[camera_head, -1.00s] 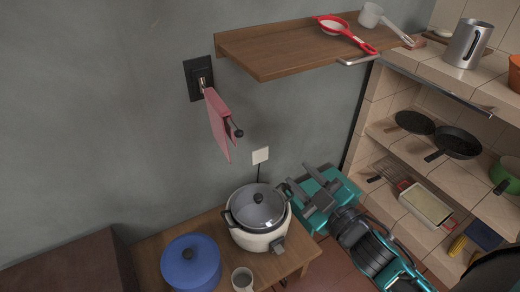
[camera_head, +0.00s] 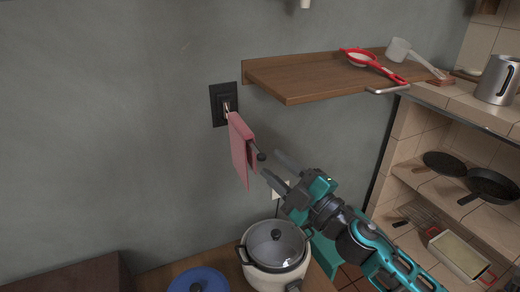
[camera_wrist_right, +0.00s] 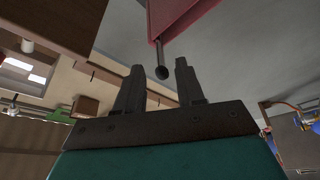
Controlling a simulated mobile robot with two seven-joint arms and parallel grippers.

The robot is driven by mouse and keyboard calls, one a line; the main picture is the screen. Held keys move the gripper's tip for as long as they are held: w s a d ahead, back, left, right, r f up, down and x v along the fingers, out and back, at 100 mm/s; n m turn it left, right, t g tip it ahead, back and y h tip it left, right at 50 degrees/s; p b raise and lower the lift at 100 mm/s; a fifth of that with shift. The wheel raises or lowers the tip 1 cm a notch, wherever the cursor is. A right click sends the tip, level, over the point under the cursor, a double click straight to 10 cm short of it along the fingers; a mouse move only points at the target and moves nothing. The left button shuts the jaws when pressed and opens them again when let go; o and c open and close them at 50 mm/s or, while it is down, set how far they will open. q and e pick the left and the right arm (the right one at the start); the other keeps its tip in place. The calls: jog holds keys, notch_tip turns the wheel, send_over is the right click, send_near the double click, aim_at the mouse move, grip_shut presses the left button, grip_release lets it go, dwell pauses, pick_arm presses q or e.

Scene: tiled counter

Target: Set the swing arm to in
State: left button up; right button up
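The swing arm is a short bar with a dark knob (camera_head: 261,156) at its end, sticking out from a black wall plate (camera_head: 219,103). A pink cloth (camera_head: 240,150) hangs over the bar and hides most of it. My right gripper (camera_head: 274,166) is open and empty, just right of the knob in the head view. In the right wrist view the knob (camera_wrist_right: 162,73) appears between the two open fingers (camera_wrist_right: 157,82), near their tips; I cannot tell whether they touch it. The pink cloth (camera_wrist_right: 180,18) shows above it. My left gripper is not in view.
A wooden shelf (camera_head: 300,80) with a red strainer (camera_head: 372,62) and a white cup is on the wall above right of my gripper. A rice cooker (camera_head: 272,246) and a blue pot (camera_head: 199,281) stand below. The wall left of the plate is clear.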

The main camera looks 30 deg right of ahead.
aim_at(260, 153)
jog(key=shift+p+x, duration=0.4)
jog(key=shift+x, duration=2.45)
grip_shut()
